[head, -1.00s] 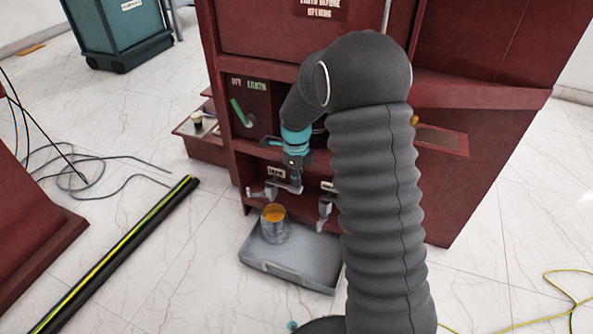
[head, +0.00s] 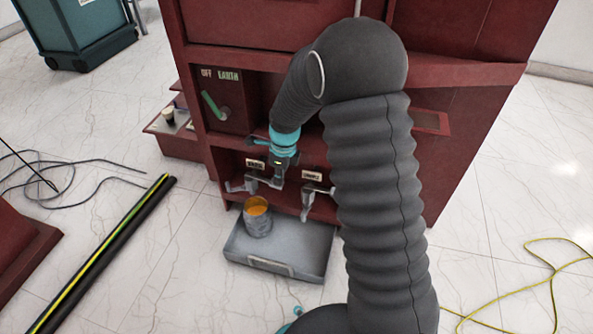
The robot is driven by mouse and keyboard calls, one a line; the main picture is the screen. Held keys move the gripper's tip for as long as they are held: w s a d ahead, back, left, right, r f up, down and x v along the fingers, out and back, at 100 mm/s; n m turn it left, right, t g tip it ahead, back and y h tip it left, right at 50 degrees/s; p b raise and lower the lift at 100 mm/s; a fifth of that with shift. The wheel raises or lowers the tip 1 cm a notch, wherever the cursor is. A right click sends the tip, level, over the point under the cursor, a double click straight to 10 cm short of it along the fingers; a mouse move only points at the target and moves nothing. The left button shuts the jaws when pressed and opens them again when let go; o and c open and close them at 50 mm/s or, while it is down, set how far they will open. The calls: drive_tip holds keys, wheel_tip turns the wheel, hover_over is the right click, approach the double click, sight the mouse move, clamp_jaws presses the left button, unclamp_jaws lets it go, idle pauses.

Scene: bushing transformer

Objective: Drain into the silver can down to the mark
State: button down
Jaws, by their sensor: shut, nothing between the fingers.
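The silver can (head: 257,222) stands upright in a grey tray, with orange-amber liquid showing inside its rim. The mark cannot be made out. A grey tap (head: 237,186) sticks out of the red cabinet above the can, below a small white label. A second grey tap (head: 307,204) is to its right, also under a label. My gripper (head: 277,183) is shut and empty, just right of the left label, at the metal parts of the left tap. Whether it touches them cannot be told. No stream of liquid can be made out.
The grey tray (head: 300,266) lies on the white tiled floor before the red cabinet (head: 445,165). A green lever (head: 211,105) sits under the OFF and EARTH lettering. A black-and-yellow bar (head: 110,245) and black cables lie left, and a yellow cable (head: 550,290) right.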

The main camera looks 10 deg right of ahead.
drive_tip(key=shift+s+f, duration=0.1)
drive_tip(key=shift+f, duration=0.4)
drive_tip(key=shift+a+f+p, duration=0.1)
drive_tip(key=shift+f+p, duration=0.2)
drive_tip(key=shift+f, duration=0.4)
drive_tip(key=shift+s+f, duration=0.1)
drive_tip(key=shift+f, duration=0.1)
idle(0.4)
idle(1.0)
drive_tip(key=shift+r, duration=0.2)
drive_tip(key=s+d+r+p, duration=0.2)
drive_tip(key=d+r+p, duration=0.2)
drive_tip(key=r, duration=0.8)
drive_tip(key=shift+d+r, duration=0.4)
drive_tip(key=shift+d, duration=0.55)
